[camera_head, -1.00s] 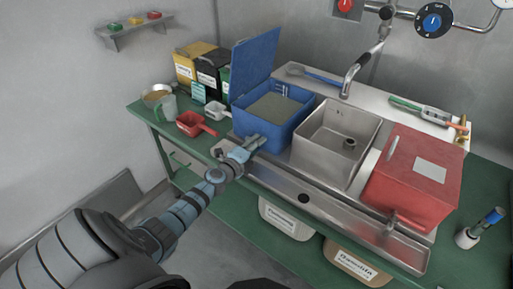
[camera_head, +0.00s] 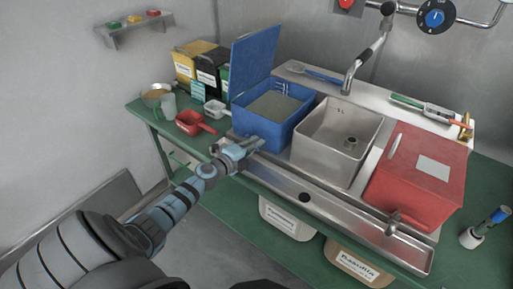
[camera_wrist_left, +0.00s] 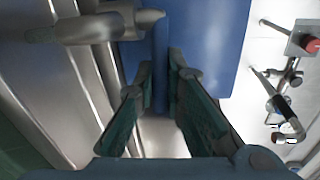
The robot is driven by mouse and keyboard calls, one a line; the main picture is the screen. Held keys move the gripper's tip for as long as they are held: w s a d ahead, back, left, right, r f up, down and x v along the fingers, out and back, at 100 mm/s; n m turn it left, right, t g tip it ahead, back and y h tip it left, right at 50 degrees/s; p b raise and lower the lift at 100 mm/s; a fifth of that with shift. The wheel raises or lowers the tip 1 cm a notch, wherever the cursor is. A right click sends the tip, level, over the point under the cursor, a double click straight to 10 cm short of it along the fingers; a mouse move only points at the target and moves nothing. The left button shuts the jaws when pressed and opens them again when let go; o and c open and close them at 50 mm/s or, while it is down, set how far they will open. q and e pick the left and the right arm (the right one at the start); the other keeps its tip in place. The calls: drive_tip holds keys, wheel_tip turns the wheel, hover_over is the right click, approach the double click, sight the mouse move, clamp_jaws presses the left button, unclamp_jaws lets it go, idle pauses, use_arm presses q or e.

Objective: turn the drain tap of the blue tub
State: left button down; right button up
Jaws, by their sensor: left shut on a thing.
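The blue tub (camera_head: 262,128) stands at the left end of the steel trough, its lid (camera_head: 255,62) raised, with grey-brown grainy stuff inside. My left gripper (camera_head: 254,145) is at the tub's lower front. In the left wrist view my left gripper (camera_wrist_left: 162,85) has its fingers on both sides of a narrow blue piece, which looks like the drain tap's handle (camera_wrist_left: 160,55), and is shut on it. A steel tap part (camera_wrist_left: 90,27) shows beside it. In the head view the gripper hides most of this tap. My right gripper is not in view.
The trough (camera_head: 300,187) runs along the front. A red scoop (camera_head: 190,122) and a white scoop (camera_head: 215,107) lie to the left.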

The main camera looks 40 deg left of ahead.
use_arm(q)
drive_tip(key=m+h+b, duration=0.1)
drive_tip(key=b, duration=0.1)
drive_tip(key=s+m+h+b, duration=0.1)
drive_tip(key=h+b, duration=0.1)
drive_tip(key=a+m+h+b, duration=0.1)
drive_tip(key=h+b, duration=0.1)
drive_tip(key=shift+s+f+m+g, duration=0.2)
drive_tip(key=shift+f+m+g, duration=0.1)
drive_tip(key=shift+m+g, duration=0.1)
drive_tip(key=shift+s+r+m+g+h+b, duration=0.25)
drive_tip(key=shift+m+h+b, duration=0.2)
drive_tip(key=shift+b, duration=0.5)
drive_tip(key=c, duration=1.7)
unclamp_jaws()
drive_tip(key=shift+a, duration=0.1)
drive_tip(key=shift+o, duration=0.2)
drive_tip(key=v, duration=0.7)
drive_tip(key=shift+s, duration=0.15)
drive_tip(key=shift+a, duration=0.1)
